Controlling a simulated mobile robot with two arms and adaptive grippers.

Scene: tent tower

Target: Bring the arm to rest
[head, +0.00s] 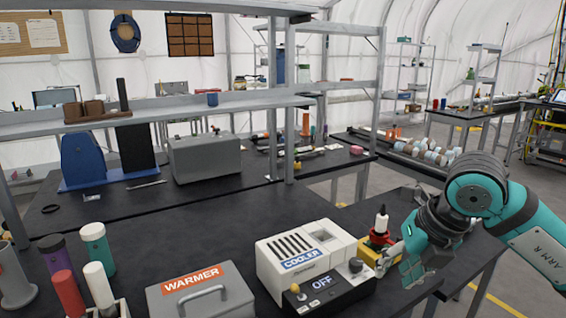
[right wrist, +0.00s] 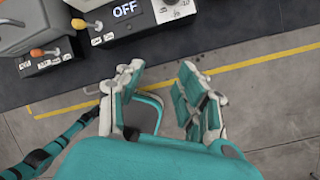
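My right arm (head: 480,195) reaches in from the right edge in the head view and bends down at the wrist. My right gripper (head: 402,262) is beside the right end of the cooler, by the bench's front right corner. In the right wrist view the right gripper (right wrist: 158,92) has its two fingers spread apart with nothing between them. Floor and a yellow line show through the gap. My left gripper is not in view.
The white cooler (head: 304,247) reads OFF; the grey warmer (head: 202,297) is left of it. A red-and-white bottle (head: 380,228) and a yellow object (head: 370,257) are close to my right gripper. Capped tubes (head: 97,248) stand left. Open floor (right wrist: 270,110) lies in front of the bench.

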